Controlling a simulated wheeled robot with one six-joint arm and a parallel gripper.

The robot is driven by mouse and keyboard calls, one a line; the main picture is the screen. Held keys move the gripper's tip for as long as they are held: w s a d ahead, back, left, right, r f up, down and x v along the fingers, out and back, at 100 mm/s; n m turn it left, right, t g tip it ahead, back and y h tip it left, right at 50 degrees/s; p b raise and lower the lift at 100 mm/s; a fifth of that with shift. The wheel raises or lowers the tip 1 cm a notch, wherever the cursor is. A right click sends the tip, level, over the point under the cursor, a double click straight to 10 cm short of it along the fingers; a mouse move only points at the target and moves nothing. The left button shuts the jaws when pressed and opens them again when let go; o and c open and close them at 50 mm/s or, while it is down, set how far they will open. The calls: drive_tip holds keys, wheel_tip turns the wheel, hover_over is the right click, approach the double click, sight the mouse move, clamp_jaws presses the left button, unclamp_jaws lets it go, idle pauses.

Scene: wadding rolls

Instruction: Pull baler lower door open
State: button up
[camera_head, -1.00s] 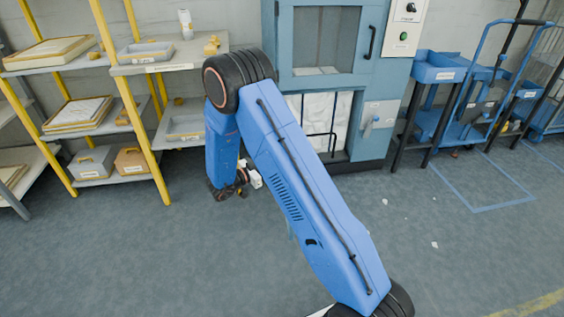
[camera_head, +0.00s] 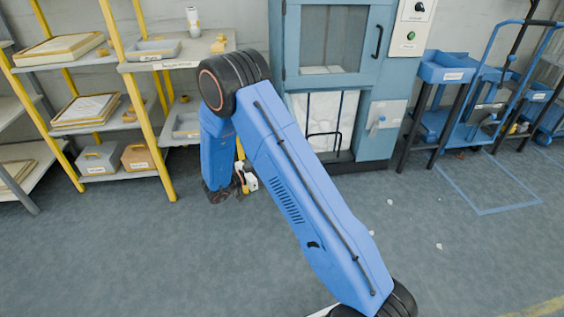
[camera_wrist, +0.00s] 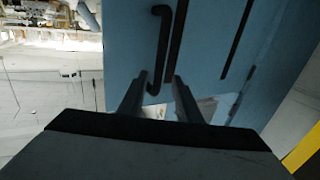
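The blue-grey baler (camera_head: 378,68) stands against the back wall. Its upper door has a window and a black handle. In the wrist view a blue door panel (camera_wrist: 210,50) is close in front, with a black bar handle (camera_wrist: 162,40). My gripper (camera_wrist: 160,80) is at the handle's lower end, with its two fingers apart on either side of it. I cannot tell whether they touch it. In the head view my gripper's fingers are hidden.
A shelf with yellow posts (camera_head: 150,130) holds trays and boxes left of my arm. A blue trolley (camera_head: 450,75) stands right of the baler. The grey floor (camera_head: 470,250) at the front right is clear apart from small white scraps.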

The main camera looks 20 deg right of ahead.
drive_tip(key=s+a, duration=0.3)
drive_tip(key=a, duration=1)
drive_tip(key=shift+a, duration=0.25)
